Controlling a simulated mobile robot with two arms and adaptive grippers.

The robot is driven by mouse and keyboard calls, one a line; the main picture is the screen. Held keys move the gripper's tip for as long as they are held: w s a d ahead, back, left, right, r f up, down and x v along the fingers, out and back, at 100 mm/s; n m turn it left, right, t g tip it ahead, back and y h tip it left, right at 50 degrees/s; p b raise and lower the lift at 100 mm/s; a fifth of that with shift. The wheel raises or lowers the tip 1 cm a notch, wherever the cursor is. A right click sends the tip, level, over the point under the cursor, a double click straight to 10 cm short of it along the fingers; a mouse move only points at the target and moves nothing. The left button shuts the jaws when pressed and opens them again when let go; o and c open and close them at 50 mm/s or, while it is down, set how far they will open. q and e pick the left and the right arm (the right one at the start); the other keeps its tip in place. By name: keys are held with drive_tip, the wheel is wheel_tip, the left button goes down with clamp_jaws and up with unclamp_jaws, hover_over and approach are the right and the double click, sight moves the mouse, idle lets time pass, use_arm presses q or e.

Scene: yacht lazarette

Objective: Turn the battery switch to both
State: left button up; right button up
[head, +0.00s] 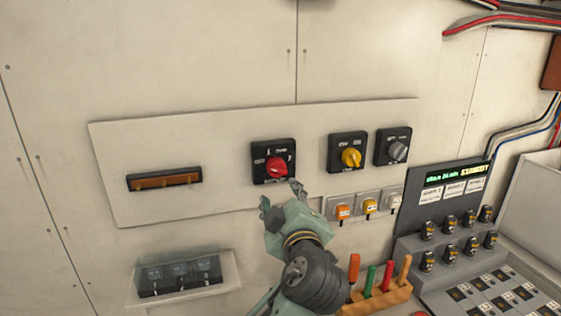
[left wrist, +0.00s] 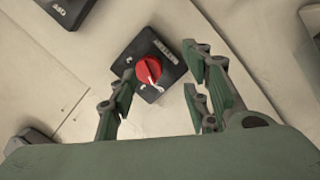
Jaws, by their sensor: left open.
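A red rotary knob (head: 277,168) on a square black plate is mounted on a pale wall panel; it appears to be the battery switch. Its small labels are not readable. In the left wrist view the red knob (left wrist: 147,69) shows beyond and between my fingers, with a white mark on its lower right side. My left gripper (head: 281,193) is open and empty, just below the switch in the head view, with its fingers pointing up toward it. It appears apart from the knob, though the exact gap is unclear. My right gripper is not in view.
A yellow rotary switch (head: 351,158) and a grey one (head: 397,151) sit to the right. Small toggles (head: 369,206) are below them. A rack of coloured-handled tools (head: 378,294) and a control console (head: 450,205) stand lower right.

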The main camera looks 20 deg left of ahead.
sight(279, 169)
use_arm(q)
drive_tip(key=shift+n+t+y, duration=0.3)
drive_tip(key=shift+n, duration=0.3)
drive_tip(key=w+a+r+p, duration=0.1)
drive_tip(key=w, duration=0.1)
drive_tip(key=w+a+r+p, duration=0.1)
drive_tip(key=w+p, duration=0.1)
drive_tip(key=w+a+r+p, duration=0.1)
drive_tip(key=w, duration=0.1)
drive_tip(key=shift+w+a+p, duration=0.2)
drive_tip(key=shift+w+p, duration=0.1)
drive_tip(key=shift+w, duration=0.05)
drive_tip(key=shift+d, duration=0.1)
drive_tip(key=shift+s, duration=0.1)
